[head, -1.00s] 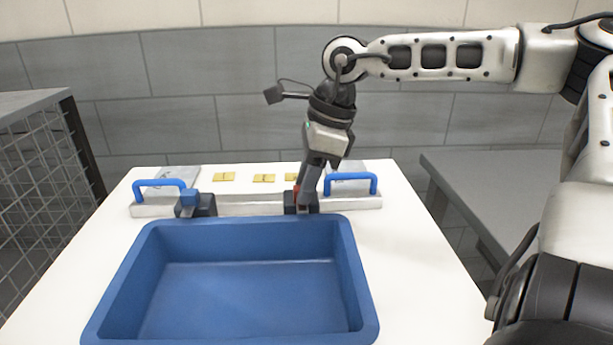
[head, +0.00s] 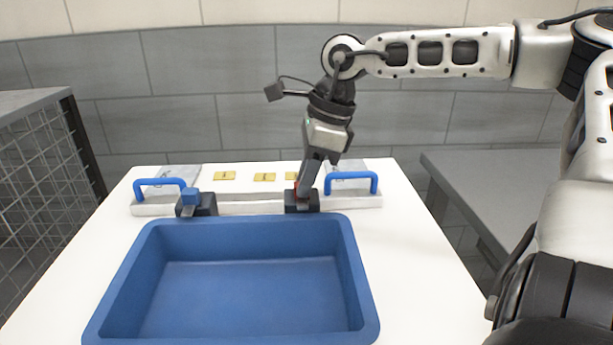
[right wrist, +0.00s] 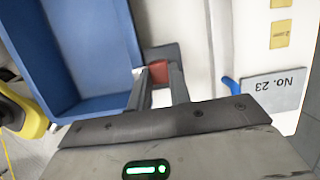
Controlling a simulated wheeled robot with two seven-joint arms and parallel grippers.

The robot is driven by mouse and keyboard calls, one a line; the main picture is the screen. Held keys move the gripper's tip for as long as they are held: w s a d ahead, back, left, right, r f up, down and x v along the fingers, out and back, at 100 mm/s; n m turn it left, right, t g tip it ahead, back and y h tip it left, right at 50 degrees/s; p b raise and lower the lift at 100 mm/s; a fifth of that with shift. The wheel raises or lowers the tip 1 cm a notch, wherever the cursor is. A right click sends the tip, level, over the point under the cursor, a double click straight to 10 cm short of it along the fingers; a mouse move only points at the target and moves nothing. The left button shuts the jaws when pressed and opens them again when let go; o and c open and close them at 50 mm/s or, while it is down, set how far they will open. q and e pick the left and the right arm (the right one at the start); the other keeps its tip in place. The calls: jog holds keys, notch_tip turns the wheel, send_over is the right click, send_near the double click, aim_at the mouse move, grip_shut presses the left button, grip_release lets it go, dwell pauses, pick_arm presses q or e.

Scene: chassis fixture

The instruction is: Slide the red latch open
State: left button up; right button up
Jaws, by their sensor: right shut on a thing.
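The red latch (head: 296,188) sits in a dark block on the right part of the grey rail, behind the blue bin. My right gripper (head: 305,194) points down at it and hides most of it. In the right wrist view the red latch (right wrist: 160,97) shows between the two fingers of the right gripper (right wrist: 160,88), which are shut on it. My left gripper is not in view.
The large blue bin (head: 365,310) stands empty just in front of the rail. Blue handles stand at the left (head: 160,183) and right (head: 352,176) ends. Yellow labels (head: 264,177) lie behind. A grey table (head: 490,185) is at the right, a mesh cage (head: 40,180) at the left.

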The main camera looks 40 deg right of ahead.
jog(key=shift+w+d, duration=0.5)
jog(key=shift+w, duration=0.1)
jog(key=o, duration=0.9)
jog(key=shift+c, duration=0.2)
jog(key=shift+r+p, duration=2)
jog(key=shift+r, duration=1)
